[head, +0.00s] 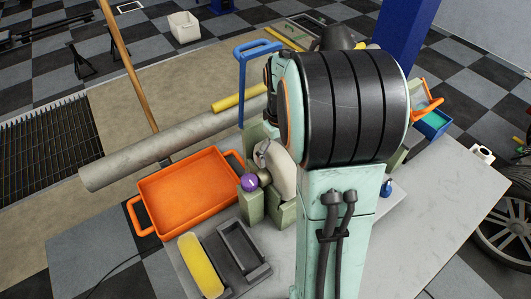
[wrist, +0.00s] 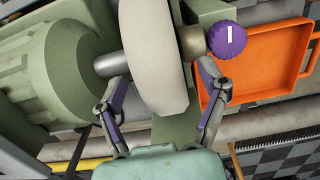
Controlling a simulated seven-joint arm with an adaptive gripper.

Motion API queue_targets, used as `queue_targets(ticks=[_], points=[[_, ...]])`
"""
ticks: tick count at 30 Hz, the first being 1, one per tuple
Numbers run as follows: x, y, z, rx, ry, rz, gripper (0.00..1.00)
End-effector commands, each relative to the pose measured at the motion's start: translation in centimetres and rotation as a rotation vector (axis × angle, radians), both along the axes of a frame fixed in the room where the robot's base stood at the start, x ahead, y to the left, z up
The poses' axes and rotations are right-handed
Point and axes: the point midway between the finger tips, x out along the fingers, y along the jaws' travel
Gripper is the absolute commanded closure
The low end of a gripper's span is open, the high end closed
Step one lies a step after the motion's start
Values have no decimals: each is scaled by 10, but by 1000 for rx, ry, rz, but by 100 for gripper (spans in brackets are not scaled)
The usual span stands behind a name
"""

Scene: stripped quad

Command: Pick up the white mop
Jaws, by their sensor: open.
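The white mop is a thick, off-white round wheel (wrist: 155,45) standing edge-on in the wrist view, mounted on the spindle of a green machine (wrist: 55,70). It also shows in the head view (head: 284,174), partly hidden behind my arm. My gripper (wrist: 162,72) is open, with one finger on each side of the mop. The left finger is by the grey spindle and the right finger is by the purple knob (wrist: 228,39). I cannot tell whether either finger touches the mop.
An orange tray (head: 187,195) lies left of the machine. A yellow bar (head: 199,265) and a dark grey tray (head: 226,280) lie in front. A blue-handled frame (head: 241,85) stands behind. The grey bench top (head: 450,200) is mostly clear at right.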

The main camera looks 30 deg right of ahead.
Motion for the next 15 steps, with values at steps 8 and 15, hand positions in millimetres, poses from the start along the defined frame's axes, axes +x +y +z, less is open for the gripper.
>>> queue_targets(ticks=[8, 15], points=[[0, 0, -21, 0, 0, 1, 26], [0, 0, -21, 0, -1, 1, 45]])
